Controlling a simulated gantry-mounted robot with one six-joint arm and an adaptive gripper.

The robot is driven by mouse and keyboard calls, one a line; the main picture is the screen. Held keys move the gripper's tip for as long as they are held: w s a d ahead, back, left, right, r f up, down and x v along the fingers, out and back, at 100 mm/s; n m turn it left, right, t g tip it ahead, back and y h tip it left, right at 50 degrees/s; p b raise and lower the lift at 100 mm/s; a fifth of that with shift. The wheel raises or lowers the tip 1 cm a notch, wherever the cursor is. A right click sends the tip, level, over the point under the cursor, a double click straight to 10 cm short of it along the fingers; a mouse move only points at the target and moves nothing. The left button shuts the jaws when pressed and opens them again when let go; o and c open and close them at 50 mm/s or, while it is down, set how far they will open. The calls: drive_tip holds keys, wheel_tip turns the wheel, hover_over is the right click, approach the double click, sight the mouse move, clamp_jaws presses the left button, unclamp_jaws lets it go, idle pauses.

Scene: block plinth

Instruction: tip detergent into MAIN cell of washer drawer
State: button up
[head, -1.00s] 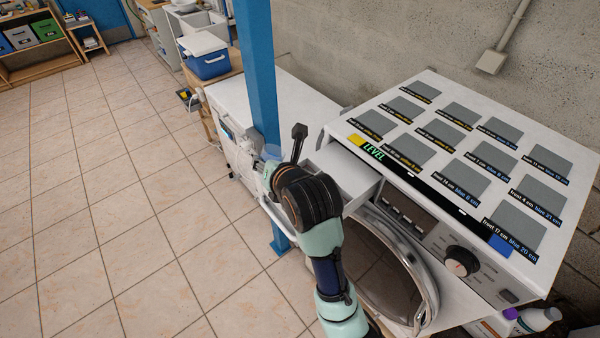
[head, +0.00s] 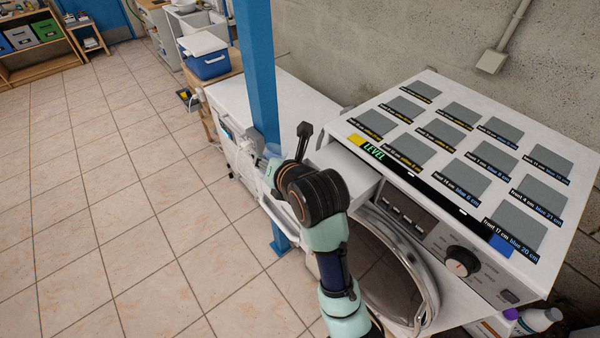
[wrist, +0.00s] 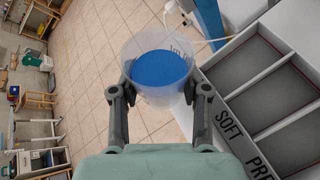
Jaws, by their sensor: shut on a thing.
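My gripper (wrist: 159,92) is shut on a translucent cup (wrist: 156,110) with blue detergent (wrist: 160,74) inside, seen in the wrist view. One finger is on each side of the cup. The washer drawer (head: 349,172) is pulled out of the washer's front in the head view. In the wrist view the drawer (wrist: 262,90) lies to the right of the cup, with walled compartments and lettering reading SOFT and PRE. No MAIN label shows. The cup appears beside the drawer, over the floor side. In the head view my arm hides most of the gripper and cup.
The washer top (head: 400,135) carries several grey plates with labels. A blue post (head: 259,75) rises close behind my gripper. A white machine (head: 290,110) stands behind it. The tiled floor at left is clear.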

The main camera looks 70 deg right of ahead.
drive_tip(key=shift+s+d+f+m+y+b, duration=0.25)
drive_tip(key=shift+d+f+m+y+b, duration=0.1)
drive_tip(key=shift+d+y, duration=0.1)
idle(1.5)
drive_tip(key=shift+s+d+r+m+t+y+p, duration=0.1)
drive_tip(key=shift+d+r+m+t+y+p, duration=0.05)
drive_tip(key=shift+r+m+t+y+p, duration=0.3)
idle(1.9)
drive_tip(key=shift+r+m+t+y+p, duration=0.65)
drive_tip(key=shift+m+y+p, duration=0.15)
drive_tip(key=shift+m, duration=0.2)
idle(2.7)
